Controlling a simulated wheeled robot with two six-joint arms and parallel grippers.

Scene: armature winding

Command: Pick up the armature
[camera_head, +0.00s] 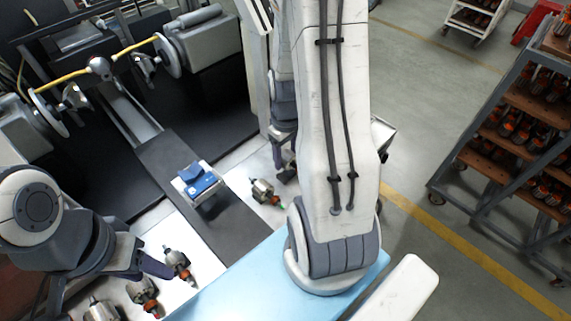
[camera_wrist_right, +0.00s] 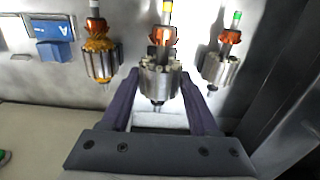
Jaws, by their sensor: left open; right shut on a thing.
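In the right wrist view my right gripper (camera_wrist_right: 160,100) has its two purple fingers shut on an armature (camera_wrist_right: 160,78), a silver core with an orange commutator and a yellow-tipped shaft. In the head view my right gripper (camera_head: 286,165) shows beside my large white arm, which hides most of it and the held armature. A green-tipped armature (camera_head: 262,191) lies just left of and below it; it also shows in the wrist view (camera_wrist_right: 220,68). My left gripper (camera_head: 108,278) is open over the white surface at lower left, near several armatures (camera_head: 177,262).
A blue block on a small stand (camera_head: 198,181) sits on the dark strip. The winding machine (camera_head: 205,45) stands at upper left. A light blue surface (camera_head: 235,285) is at front. Racks of armatures (camera_head: 520,120) stand on the right, with open floor between.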

